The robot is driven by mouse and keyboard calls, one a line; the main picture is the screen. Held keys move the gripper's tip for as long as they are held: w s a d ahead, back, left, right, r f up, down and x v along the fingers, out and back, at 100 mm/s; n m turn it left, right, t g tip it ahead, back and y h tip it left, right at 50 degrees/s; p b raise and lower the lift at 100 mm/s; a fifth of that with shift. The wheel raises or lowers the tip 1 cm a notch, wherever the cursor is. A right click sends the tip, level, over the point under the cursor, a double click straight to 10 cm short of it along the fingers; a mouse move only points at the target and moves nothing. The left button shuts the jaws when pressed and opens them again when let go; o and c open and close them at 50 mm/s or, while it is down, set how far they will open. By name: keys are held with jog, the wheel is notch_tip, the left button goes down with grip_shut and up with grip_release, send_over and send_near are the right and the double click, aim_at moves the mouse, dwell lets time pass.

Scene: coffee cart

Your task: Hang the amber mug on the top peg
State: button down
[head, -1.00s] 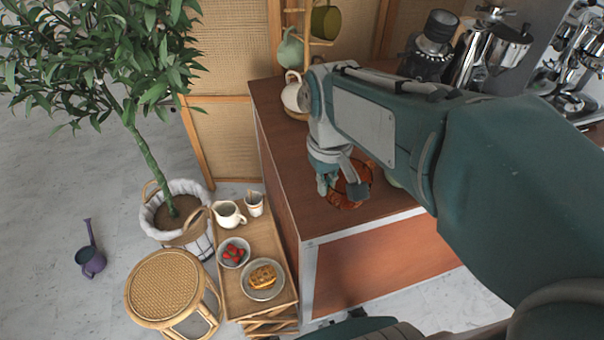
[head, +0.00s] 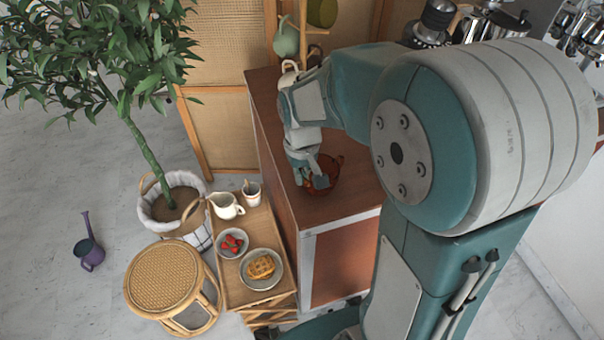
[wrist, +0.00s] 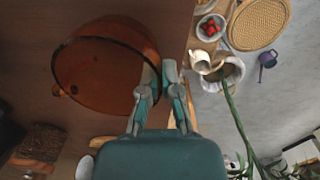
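The amber mug (head: 332,168) is a wide, see-through orange vessel over the wooden counter, near its left front corner. It also shows large in the wrist view (wrist: 105,65), with its open rim towards the camera. My gripper (head: 313,184) reaches down at the mug's left side. In the wrist view its fingers (wrist: 160,75) are close together at the mug's right rim, one overlapping the rim. Whether they clasp the wall is unclear. The mug stand (head: 303,28) is at the back of the counter; its top is outside the head view.
An olive mug (head: 322,12) and a sage mug (head: 286,40) hang on the stand; a cream mug (head: 288,78) is lower. Metal coffee equipment (head: 490,25) is at the back right. A low tray table (head: 235,285), rattan stool (head: 163,278) and potted tree (head: 140,140) are left.

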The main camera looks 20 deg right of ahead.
jog(key=shift+f, duration=0.1)
jog(key=c, duration=0.8)
grip_release()
notch_tip(320, 180, up, 11)
jog(key=shift+s+d+f, duration=0.1)
jog(key=shift+f, duration=0.05)
jog(key=shift+s, duration=0.15)
